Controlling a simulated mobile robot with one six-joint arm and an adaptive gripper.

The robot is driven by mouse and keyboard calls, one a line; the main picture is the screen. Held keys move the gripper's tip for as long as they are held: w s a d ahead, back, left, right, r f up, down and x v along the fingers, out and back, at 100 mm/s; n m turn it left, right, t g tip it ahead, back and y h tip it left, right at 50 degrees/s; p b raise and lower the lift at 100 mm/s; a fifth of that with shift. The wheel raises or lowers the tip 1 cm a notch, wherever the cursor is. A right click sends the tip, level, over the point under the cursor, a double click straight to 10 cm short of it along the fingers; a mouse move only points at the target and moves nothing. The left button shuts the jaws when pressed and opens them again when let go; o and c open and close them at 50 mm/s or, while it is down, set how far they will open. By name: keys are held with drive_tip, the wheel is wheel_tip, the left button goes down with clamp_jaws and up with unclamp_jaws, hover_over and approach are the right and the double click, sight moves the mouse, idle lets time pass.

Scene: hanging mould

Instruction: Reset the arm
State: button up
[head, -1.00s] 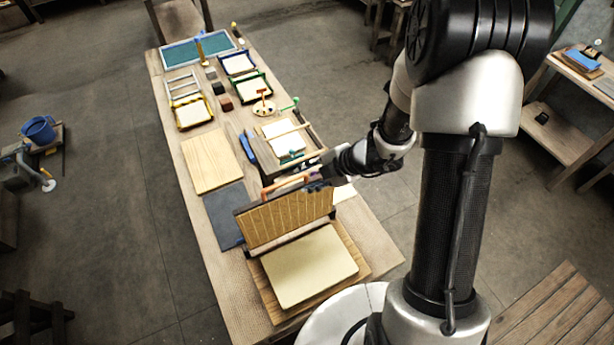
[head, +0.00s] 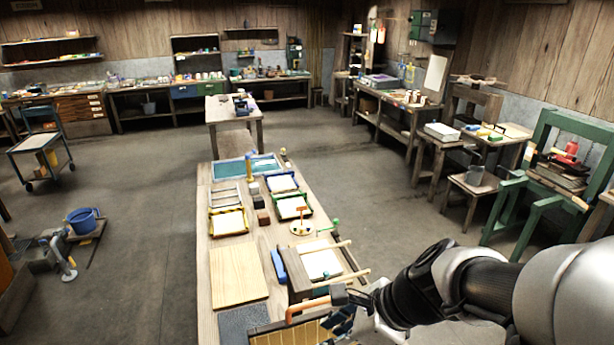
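My gripper (head: 344,318) is at the bottom of the head view, at the long table's front right part. It is dark and small here, and its fingers overlap other dark parts, so I cannot tell whether it is open or shut. An orange handle (head: 306,307) lies just left of it, on the upper edge of a slatted wooden mould (head: 290,336). I cannot tell whether my gripper touches the handle. My arm reaches in from the right edge. The lower part of the mould is cut off by the frame.
The long wooden table (head: 228,307) holds a pale board (head: 238,275), a dark mat (head: 243,322), several framed trays and a blue-green basin (head: 246,170). A blue bucket (head: 84,220) stands at left, a green frame (head: 545,180) at right. Open floor lies left of the table.

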drive_tip(key=s+d+f+n+t+h+b, duration=0.1)
drive_tip(key=s+d+f+n+h+b, duration=0.2)
drive_tip(key=n, duration=0.7)
drive_tip(key=s+d+f+n+h+b, duration=0.2)
drive_tip(key=s+d+f+n+b, duration=0.2)
drive_tip(key=n, duration=0.7)
drive_tip(key=s+d+b, duration=0.2)
drive_tip(key=s+b, duration=0.2)
drive_tip(key=shift+s+n+t+h+b, duration=0.3)
drive_tip(key=shift+t+h, duration=0.1)
